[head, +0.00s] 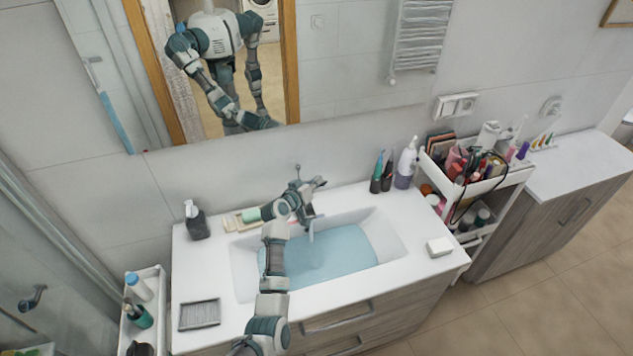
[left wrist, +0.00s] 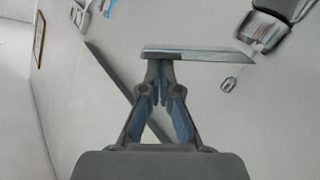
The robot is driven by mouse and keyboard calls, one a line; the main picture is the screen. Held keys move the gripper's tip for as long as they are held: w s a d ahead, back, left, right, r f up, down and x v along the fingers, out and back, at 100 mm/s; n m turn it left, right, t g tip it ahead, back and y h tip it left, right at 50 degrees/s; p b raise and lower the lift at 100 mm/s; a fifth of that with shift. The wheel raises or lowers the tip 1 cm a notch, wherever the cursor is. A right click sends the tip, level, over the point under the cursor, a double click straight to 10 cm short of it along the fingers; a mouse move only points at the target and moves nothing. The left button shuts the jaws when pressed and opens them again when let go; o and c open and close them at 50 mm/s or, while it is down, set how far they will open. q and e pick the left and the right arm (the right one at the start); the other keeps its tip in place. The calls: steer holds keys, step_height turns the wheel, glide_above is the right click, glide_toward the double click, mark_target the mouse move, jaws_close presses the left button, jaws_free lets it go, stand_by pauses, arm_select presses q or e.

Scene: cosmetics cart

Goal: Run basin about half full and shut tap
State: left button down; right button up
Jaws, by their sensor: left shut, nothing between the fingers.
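The white basin (head: 392,228) is set in the counter, with a pool of pale blue water (head: 340,255) over its bottom, its level below the rim. My left gripper (head: 318,184) is above the basin's back edge, at the tap, and largely hides it. A small upright part, seemingly of the tap (head: 298,169), shows behind the gripper. A thin pale vertical streak (head: 311,229) under the gripper looks like running water. In the left wrist view my gripper (left wrist: 158,68) is shut and empty; a flat metallic bar (left wrist: 205,55) lies across its tips. Contact is unclear.
A soap dispenser (head: 196,220) and a green item on a tray (head: 251,215) stand left of the tap. Bottles (head: 405,165) stand at the back right, beside the loaded cart (head: 500,180). A soap block (head: 439,247) lies right of the basin. The mirror (head: 345,60) is behind.

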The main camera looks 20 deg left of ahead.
arm_select(q)
steer(key=f+m, duration=0.1)
steer(key=d+f+m+y, duration=0.1)
steer(key=d+f+m+b, duration=0.1)
steer(key=shift+s+d+f+m, duration=0.1)
steer(key=shift+s+m, duration=0.2)
